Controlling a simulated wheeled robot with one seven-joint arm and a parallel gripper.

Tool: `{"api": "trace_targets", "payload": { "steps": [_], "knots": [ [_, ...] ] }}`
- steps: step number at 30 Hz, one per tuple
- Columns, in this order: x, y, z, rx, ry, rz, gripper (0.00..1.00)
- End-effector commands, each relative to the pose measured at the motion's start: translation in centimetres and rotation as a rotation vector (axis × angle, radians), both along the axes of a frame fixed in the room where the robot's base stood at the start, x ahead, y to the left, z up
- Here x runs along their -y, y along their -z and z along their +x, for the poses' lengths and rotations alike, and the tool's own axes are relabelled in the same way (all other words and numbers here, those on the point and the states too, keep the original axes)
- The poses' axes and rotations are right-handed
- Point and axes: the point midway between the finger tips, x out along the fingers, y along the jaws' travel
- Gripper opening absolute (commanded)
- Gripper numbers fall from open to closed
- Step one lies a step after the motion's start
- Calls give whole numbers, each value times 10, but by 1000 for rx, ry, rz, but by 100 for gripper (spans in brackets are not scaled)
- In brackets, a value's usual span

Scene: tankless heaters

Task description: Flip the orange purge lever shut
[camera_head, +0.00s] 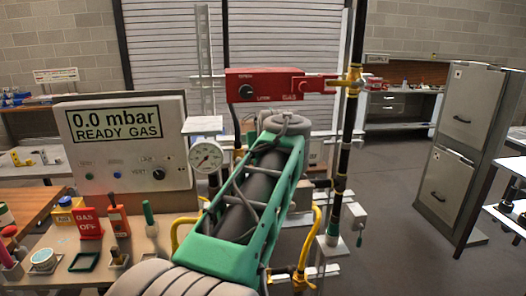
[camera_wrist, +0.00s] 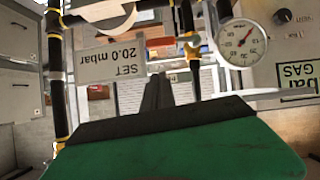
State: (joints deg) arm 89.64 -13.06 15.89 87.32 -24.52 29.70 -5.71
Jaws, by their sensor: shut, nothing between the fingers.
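An orange-yellow fitting (camera_head: 302,279) sits low in the head view, at the foot of the yellow hose. I cannot make out clearly whether it is the purge lever. Higher up, a brass-yellow fitting (camera_head: 352,81) sits on the black vertical pipe, beside the red gas box (camera_head: 265,86). A brass-yellow fitting also shows in the wrist view (camera_wrist: 191,45), with an orange-red bar beside it (camera_wrist: 160,42). My gripper (camera_wrist: 158,80) is shut and empty, pointing towards the pipework. In the head view my green arm hides its fingertips. I see no contact with any lever.
A panel (camera_head: 125,140) reading 0.0 mbar READY GAS stands at left, with a round gauge (camera_head: 207,156) beside it. A red GAS OFF sign (camera_head: 88,223) and small items stand on the bench. Grey cabinets (camera_head: 462,140) stand at right; the floor before them is clear.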

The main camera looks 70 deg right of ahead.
Motion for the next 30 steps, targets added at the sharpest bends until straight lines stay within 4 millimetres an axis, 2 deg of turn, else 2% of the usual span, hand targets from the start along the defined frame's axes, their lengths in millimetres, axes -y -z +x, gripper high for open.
{"api": "trace_targets", "payload": {
  "steps": [3, 9, 23, 26, 29, 30],
  "knots": [
    [-21, -14, -13, 0, 4, -6, 0],
    [-42, -27, -24, 0, 4, -3, 0],
    [-45, -30, -25, 1, 2, -2, 0],
    [-51, -24, -9, 0, -23, 12, 0],
    [-73, -3, 38, -5, -99, 61, 0],
    [-89, 9, 64, -11, -143, 91, 0]
  ]
}}
